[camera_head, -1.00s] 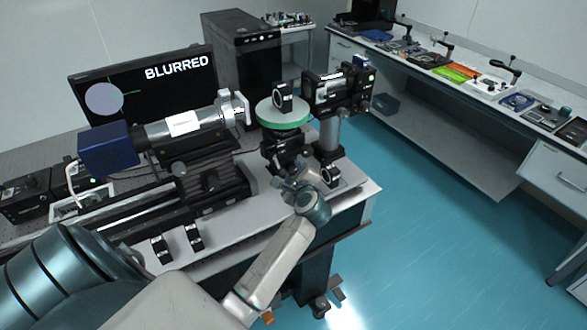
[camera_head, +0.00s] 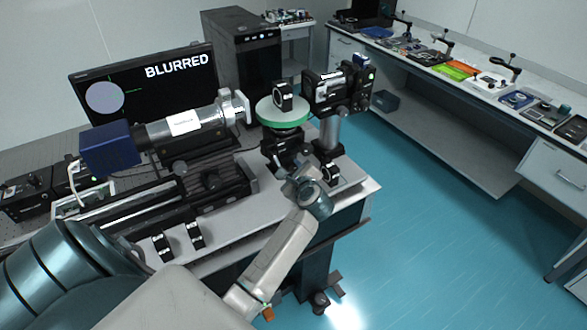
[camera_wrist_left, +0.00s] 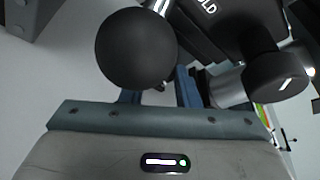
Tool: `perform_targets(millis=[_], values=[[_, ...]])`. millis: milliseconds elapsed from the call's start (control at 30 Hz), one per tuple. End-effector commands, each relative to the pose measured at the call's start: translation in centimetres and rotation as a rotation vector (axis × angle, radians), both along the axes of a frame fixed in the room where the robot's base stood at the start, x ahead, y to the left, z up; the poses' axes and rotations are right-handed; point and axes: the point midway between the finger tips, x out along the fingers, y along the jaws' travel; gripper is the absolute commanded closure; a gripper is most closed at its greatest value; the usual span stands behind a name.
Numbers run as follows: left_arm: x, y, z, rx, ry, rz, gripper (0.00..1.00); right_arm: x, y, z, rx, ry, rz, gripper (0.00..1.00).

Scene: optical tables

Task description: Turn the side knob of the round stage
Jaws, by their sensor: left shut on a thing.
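The round stage (camera_head: 283,122) has a pale top with a green rim and stands on a black mount at the right end of the optical table (camera_head: 235,226). A black framed optic (camera_head: 283,96) stands upright on it. My left gripper (camera_head: 287,178) is low in front of the stage's mount. In the left wrist view its two blue fingers (camera_wrist_left: 158,90) reach up behind a large black ball (camera_wrist_left: 137,48), which hides much of the grip. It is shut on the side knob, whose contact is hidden. My right gripper is out of view.
A black knob with a white mark (camera_wrist_left: 275,75) is close right of the fingers. A camera on a post (camera_head: 338,95) stands right of the stage, a lens tube (camera_head: 185,128) left. The monitor (camera_head: 142,95) reads BLURRED. Floor to the right is clear.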

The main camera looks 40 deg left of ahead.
Motion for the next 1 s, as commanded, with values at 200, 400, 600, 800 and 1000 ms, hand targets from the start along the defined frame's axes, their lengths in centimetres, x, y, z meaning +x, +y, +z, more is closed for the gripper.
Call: perform_targets(millis=[200,400,600,800,1000], values=[[0.10,-0.10,0.11,0.060,0.154,0.001,0.94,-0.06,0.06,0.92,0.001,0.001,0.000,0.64],[0.21,-0.14,0.11,0.115,0.284,0.000,0.94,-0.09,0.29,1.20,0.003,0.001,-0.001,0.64],[0.26,-0.19,0.01,0.154,0.380,0.000,0.94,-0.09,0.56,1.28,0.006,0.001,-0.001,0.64],[0.28,-0.17,0.02,0.176,0.432,0.000,0.94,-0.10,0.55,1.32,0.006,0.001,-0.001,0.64],[0.29,-0.17,0.01,0.182,0.446,0.000,0.94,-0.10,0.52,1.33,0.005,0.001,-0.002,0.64]])
